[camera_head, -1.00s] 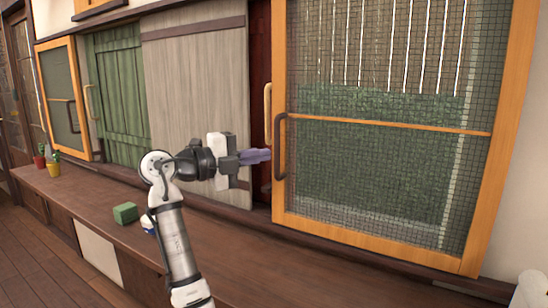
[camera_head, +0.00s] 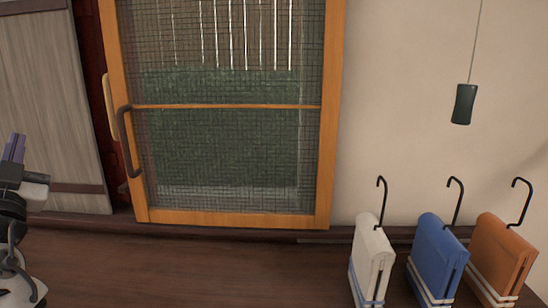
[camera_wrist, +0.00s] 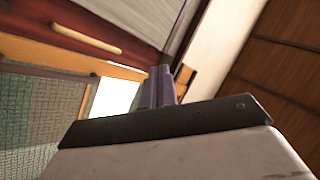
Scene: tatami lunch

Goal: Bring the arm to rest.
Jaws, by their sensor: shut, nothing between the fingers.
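My gripper (camera_head: 14,148) is at the far left edge of the head view, its purple fingers pointing up. The fingers are together with nothing between them. In the wrist view the purple fingers (camera_wrist: 159,86) also show closed and empty. The gripper is in the air, in front of the grey wooden panel, and touches nothing that I can see. Most of my arm is cut off by the left edge of the head view.
An orange-framed mesh screen (camera_head: 327,130) with a dark handle (camera_head: 127,142) stands right of my gripper. White (camera_head: 371,258), blue (camera_head: 437,257) and orange (camera_head: 500,258) hooked items stand on the wooden ledge (camera_head: 230,262). A dark green pull (camera_head: 464,104) hangs on a cord. The ledge's middle is clear.

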